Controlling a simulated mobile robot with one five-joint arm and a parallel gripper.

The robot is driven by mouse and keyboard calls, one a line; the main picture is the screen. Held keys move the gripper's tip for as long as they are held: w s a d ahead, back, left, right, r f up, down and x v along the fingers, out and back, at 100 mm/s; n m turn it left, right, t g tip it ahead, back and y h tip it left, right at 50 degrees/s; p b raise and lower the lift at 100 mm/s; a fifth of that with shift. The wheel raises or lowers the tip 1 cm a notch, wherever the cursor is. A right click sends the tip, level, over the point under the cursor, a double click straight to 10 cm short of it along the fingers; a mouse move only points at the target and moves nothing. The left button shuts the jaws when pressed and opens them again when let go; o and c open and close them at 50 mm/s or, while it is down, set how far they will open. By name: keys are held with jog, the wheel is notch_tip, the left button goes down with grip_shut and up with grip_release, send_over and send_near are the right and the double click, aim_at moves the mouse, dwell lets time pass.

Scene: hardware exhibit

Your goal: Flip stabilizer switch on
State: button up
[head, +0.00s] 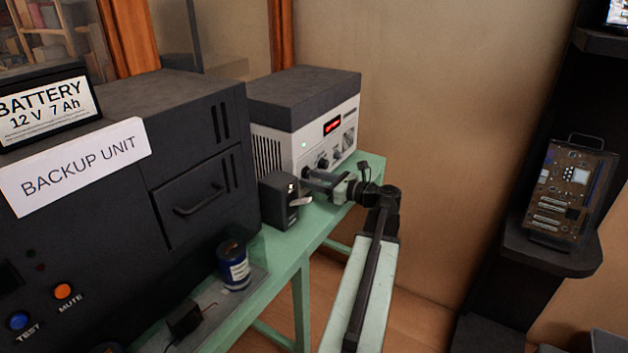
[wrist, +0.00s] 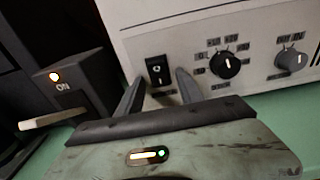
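A white unit with a dark top (head: 300,100) stands on the green bench, with a lit red display (head: 332,125). In the wrist view its front panel (wrist: 200,20) carries a black rocker switch (wrist: 159,72); I cannot tell which way it is set. My gripper (head: 312,180) is at this panel. In the wrist view its two fingers (wrist: 159,76) are apart, one on each side of the rocker, with nothing between them; contact is unclear. A small black box (wrist: 70,85) marked ON, with a lit orange lamp and a pale lever (wrist: 52,120), stands to the left. No stabilizer label is readable.
Knobs (wrist: 225,65) sit right of the rocker. A large black backup unit (head: 110,200) fills the left, with a blue can (head: 234,265) in front of it on the bench. A black shelf (head: 550,255) with a circuit board (head: 566,195) stands at right.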

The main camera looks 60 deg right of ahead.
jog(key=s, duration=0.7)
jog(key=shift+s+r, duration=0.25)
jog(key=shift+s, duration=0.15)
